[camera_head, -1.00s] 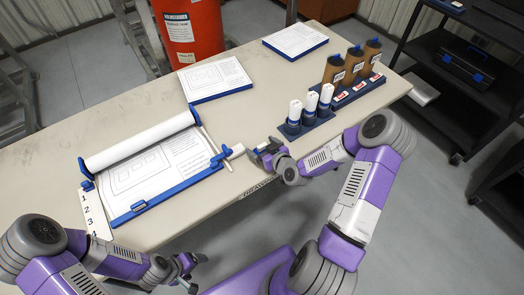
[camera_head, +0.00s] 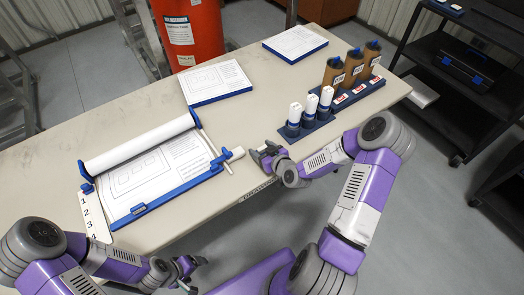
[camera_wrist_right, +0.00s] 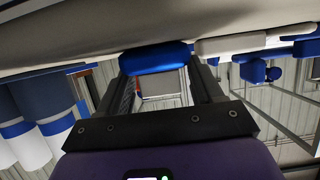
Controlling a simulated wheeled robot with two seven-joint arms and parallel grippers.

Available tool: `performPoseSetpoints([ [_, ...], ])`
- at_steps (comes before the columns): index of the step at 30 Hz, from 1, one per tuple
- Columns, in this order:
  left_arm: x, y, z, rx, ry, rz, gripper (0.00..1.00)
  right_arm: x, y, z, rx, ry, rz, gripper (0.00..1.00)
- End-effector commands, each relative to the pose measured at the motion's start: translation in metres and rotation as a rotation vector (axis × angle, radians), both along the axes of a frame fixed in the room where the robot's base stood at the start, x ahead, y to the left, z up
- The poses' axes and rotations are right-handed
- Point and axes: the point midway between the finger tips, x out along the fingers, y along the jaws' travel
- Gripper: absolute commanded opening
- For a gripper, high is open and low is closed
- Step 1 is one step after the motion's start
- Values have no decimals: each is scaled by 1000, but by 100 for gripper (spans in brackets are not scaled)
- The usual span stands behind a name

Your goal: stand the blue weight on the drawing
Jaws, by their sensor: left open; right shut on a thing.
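The drawing (camera_head: 160,172) lies on a blue-edged board (camera_head: 170,197) at the left of the table, its far end running under a white paper roll (camera_head: 138,142). My right gripper (camera_head: 262,153) is low over the table's front edge, right of the board and beside a white handle (camera_head: 235,154). In the right wrist view, its fingers are shut on a blue piece (camera_wrist_right: 155,57), which looks like the blue weight. The fingers mostly hide this piece in the head view. My left gripper (camera_head: 196,272) is open and empty, off the table's front edge.
A dark blue rack (camera_head: 318,123) with white tubes and brown bottles (camera_head: 353,62) stands right of my right gripper. Two paper pads (camera_head: 217,80) (camera_head: 295,43) lie farther back. A numbered strip (camera_head: 95,213) lies left of the board. The table between pads and rack is clear.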

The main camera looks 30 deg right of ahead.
Motion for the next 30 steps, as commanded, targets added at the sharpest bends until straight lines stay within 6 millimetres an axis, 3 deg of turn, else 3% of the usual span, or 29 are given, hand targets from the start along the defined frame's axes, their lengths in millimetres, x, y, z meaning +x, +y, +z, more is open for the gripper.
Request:
performPoseSetpoints([
  [15, 0, 0, 28, 0, 0, 0, 79, 1, 0, 90, -5, -5, 1, 19],
  [23, 0, 0, 31, 0, 0, 0, 79, 1, 3, 101, -1, -4, 3, 19],
  [26, 0, 0, 30, 0, 0, 0, 79, 3, 12, 101, 0, -4, 2, 19],
  [30, 0, 0, 30, 0, 0, 0, 79, 7, 42, 101, 2, -4, -5, 19],
])
